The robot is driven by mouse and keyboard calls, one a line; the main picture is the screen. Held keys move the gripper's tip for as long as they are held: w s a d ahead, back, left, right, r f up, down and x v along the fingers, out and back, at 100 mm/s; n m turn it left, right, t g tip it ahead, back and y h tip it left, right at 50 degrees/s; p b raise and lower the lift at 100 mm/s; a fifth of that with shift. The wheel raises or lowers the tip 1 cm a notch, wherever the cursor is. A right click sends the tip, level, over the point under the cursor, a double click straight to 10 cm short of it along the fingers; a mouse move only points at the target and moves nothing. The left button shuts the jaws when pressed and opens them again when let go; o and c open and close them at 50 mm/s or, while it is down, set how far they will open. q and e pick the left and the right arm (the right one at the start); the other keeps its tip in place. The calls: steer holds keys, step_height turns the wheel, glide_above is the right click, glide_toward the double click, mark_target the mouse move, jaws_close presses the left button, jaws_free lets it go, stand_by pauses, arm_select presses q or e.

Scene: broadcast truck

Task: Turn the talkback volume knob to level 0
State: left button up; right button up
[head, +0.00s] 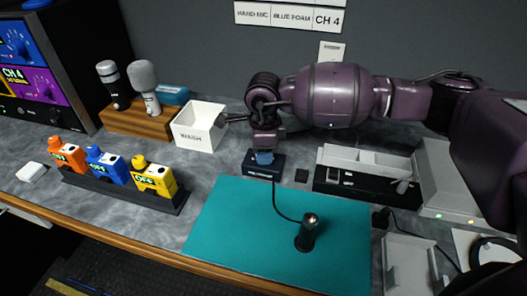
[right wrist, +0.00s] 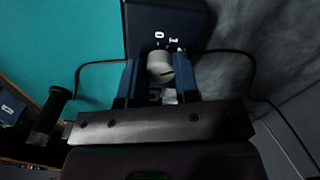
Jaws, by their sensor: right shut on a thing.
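The talkback box, a small dark blue box (head: 262,171) with a white label on its front, stands at the back edge of the teal mat. It also shows in the right wrist view (right wrist: 160,18). My right gripper (head: 264,154) comes down on it from above. In the right wrist view its two blue fingers are shut on a pale round knob (right wrist: 159,64), one on each side. A white 0 and another small mark show on the box just past the knob. I cannot tell which level the knob points to. My left gripper is not in view.
A white bin (head: 199,126) stands left of my right gripper. A black unit with white trays (head: 366,160) stands to the right. On the teal mat (head: 225,215) stands a dark cylinder (head: 306,232) with a cable. Three coloured packs (head: 108,168) sit in a rack at left.

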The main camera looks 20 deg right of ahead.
steer(key=n, duration=0.2)
steer(key=shift+n+b, duration=0.3)
steer(key=shift+n, duration=1)
steer(key=n+b, duration=0.1)
steer(key=n, duration=0.2)
steer(key=shift+w+n+b, duration=0.1)
steer(key=shift+n+b, duration=0.2)
steer(key=shift+n, duration=0.7)
steer(key=shift+n+b, duration=0.5)
steer(key=shift+n, duration=0.5)
steer(key=shift+r, duration=0.1)
steer(key=shift+n, duration=0.3)
steer(key=o, duration=0.9)
